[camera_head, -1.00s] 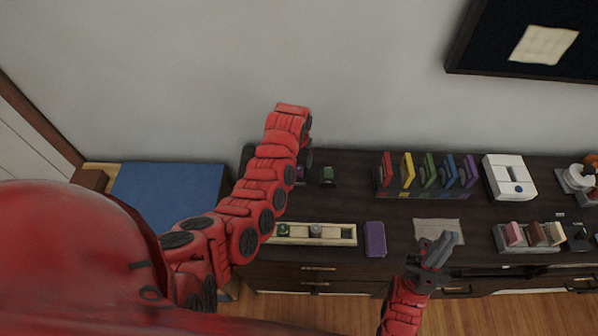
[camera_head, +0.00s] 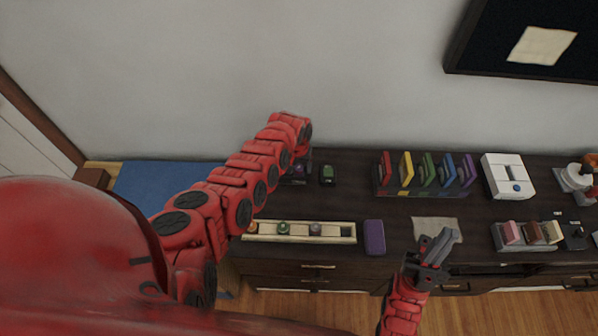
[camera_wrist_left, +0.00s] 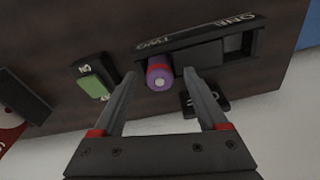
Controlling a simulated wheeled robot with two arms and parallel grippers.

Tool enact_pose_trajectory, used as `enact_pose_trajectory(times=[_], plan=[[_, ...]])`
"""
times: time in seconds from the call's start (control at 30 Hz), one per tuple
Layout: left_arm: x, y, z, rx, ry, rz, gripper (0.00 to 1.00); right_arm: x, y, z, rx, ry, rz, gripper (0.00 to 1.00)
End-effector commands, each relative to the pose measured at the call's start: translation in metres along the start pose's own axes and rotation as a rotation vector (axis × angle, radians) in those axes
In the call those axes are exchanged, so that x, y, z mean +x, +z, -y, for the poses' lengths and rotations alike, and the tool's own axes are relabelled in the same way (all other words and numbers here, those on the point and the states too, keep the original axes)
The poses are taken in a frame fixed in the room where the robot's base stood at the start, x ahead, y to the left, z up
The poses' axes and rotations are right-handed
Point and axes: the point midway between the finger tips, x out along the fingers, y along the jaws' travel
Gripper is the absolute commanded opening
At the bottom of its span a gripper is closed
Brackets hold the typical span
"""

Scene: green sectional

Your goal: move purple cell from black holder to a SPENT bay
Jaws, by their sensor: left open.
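The purple cell (camera_wrist_left: 160,76) stands in one slot of the black holder (camera_wrist_left: 206,37), which is marked ONE and TWO in the left wrist view. The other slot looks empty. My left gripper (camera_wrist_left: 161,84) is open, with its fingers on either side of the cell's end and not closed on it. In the head view my left arm mostly hides the holder. A cream tray (camera_head: 348,240) with several compartments lies on the dresser in front; it holds a few round cells. No SPENT label is readable. My right gripper (camera_head: 437,250) is open and empty near the front edge.
A green-topped device (camera_head: 327,175) stands right of the holder; its green button (camera_wrist_left: 95,87) shows in the left wrist view. A purple case (camera_head: 374,237) lies right of the tray. A rack of coloured cards (camera_head: 425,192) and a white box (camera_head: 507,178) stand further right.

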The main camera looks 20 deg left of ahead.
Motion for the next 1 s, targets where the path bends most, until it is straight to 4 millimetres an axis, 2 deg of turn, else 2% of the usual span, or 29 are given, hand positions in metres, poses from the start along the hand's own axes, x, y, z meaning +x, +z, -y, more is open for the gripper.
enact_pose_trajectory(times=[0.03, 0.4, 0.47, 0.83, 1.0], plan=[[0.0, 0.0, 0.0, 0.0, 0.0, 0.0, 0.76, 0.0, 0.0, 0.0, 0.0, 0.0, 0.0, 0.0], [0.0, 0.0, 0.0, 0.0, 0.0, 0.001, 0.09, 0.0, 0.0, 0.0, 0.0, 0.0, 0.0, 0.0], [0.0, 0.001, 0.0, 0.0, 0.0, 0.001, 0.0, 0.0, 0.0, 0.0, 0.0, 0.0, 0.0, 0.0], [-0.001, 0.0, 0.0, 0.001, 0.0, 0.002, 0.0, 0.001, 0.0, 0.0, 0.0, 0.0, 0.0, 0.0], [-0.011, -0.001, 0.0, 0.0, 0.0, 0.001, 0.0, 0.011, -0.002, -0.001, 0.0, 0.0, 0.0, 0.0]])
